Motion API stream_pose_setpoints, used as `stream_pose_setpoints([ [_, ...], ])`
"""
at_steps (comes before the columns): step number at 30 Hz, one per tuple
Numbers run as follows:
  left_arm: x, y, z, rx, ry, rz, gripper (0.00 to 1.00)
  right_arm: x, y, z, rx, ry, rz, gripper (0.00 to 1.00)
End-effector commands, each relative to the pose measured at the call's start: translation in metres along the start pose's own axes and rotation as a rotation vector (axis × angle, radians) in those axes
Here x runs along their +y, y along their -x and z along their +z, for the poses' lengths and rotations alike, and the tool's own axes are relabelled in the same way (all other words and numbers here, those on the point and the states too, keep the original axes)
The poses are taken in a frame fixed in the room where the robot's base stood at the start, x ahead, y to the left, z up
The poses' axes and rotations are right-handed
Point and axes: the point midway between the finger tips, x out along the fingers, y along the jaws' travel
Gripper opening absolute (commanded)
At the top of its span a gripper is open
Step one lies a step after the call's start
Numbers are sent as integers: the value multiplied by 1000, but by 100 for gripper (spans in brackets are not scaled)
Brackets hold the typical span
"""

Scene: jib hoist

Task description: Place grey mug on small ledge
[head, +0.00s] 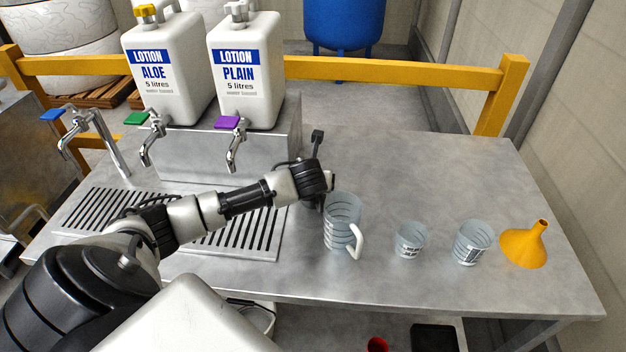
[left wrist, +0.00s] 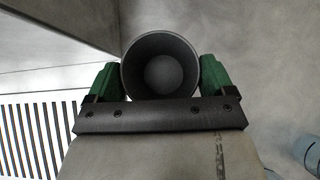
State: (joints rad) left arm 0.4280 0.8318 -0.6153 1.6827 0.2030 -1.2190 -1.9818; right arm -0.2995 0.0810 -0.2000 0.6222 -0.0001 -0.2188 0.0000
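In the left wrist view the grey mug (left wrist: 161,72) is a dark round cup seen mouth-up, and it looks empty. My left gripper (left wrist: 160,88) has its green fingers against both sides of the mug. In the head view my left gripper (head: 317,180) is over the steel worktop, just above and behind the clear measuring jug; the mug is hidden there behind my wrist. I cannot pick out a separate small ledge; a raised steel step (head: 225,155) stands under the lotion containers. My right gripper is not in view.
A clear jug with a white handle (head: 343,225), two clear beakers (head: 409,240) (head: 471,243) and an orange funnel (head: 526,245) line the front right. Slotted drip grilles (head: 238,235) and taps (head: 236,150) are at left. The back right worktop (head: 430,175) is clear.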

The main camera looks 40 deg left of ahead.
Motion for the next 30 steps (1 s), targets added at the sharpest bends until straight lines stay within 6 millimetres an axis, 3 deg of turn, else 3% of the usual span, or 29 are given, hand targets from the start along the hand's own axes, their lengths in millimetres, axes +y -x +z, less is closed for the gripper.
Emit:
stream_pose_setpoints([
  [3,0,0,0,0,0,0,100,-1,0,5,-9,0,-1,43],
  [11,0,2,2,-1,1,-1,100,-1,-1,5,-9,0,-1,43],
  [14,0,11,3,-2,0,-2,100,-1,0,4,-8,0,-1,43],
  [24,0,80,3,-3,-1,-2,100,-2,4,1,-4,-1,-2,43],
  [30,0,112,3,-2,0,-2,100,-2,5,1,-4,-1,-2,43],
])
